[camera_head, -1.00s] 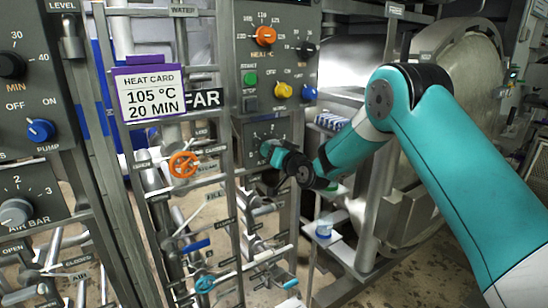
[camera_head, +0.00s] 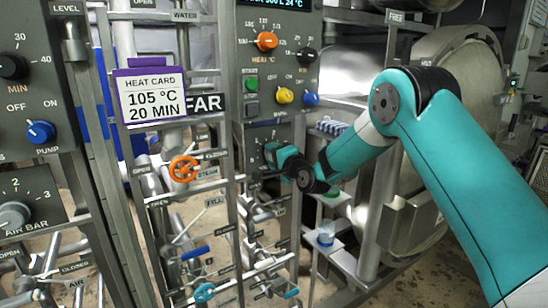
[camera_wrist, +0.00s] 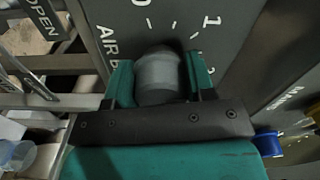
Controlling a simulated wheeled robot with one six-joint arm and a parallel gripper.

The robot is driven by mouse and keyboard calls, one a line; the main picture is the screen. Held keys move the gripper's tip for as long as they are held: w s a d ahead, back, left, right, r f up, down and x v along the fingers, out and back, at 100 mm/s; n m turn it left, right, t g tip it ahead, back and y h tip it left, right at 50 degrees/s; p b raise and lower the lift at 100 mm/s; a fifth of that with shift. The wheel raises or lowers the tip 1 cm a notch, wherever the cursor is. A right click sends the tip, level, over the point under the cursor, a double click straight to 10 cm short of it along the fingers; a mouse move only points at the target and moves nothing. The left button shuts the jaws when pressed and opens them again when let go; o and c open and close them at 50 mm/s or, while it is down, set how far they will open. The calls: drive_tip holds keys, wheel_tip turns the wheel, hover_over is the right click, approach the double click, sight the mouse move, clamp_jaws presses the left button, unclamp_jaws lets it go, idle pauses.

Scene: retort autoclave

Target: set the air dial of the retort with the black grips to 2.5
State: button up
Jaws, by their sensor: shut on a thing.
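My gripper (camera_wrist: 160,82) is shut on a grey round air dial (camera_wrist: 158,75), one finger on each side of it. The dial is on a dark panel lettered "AIR B", with 0, 1 and part of a 2 in view. Its pointer cannot be made out. In the head view my gripper (camera_head: 270,154) reaches the lower part of the far control panel (camera_head: 250,135) and hides the dial there. A second air dial (camera_head: 14,216), grey and marked AIR BAR, is on the near left panel. I cannot tell which retort has the black grips.
A heat card (camera_head: 150,97) reads 105 °C, 20 MIN. Above my gripper are an orange knob (camera_head: 267,41), a yellow knob (camera_head: 285,96) and a blue knob (camera_head: 311,99). An orange valve wheel (camera_head: 184,169) and pipes stand left of it. A small blue-and-white cup (camera_head: 325,238) is below.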

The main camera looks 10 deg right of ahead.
drive_tip(key=m, duration=0.2)
drive_tip(key=m+p, duration=0.1)
drive_tip(key=m, duration=0.2)
drive_tip(key=shift+r+m, duration=0.25)
drive_tip(key=shift+m, duration=0.05)
drive_tip(key=m+p, duration=0.2)
drive_tip(key=m, duration=0.3)
drive_tip(key=shift+m, duration=0.3)
drive_tip(key=o, duration=0.9)
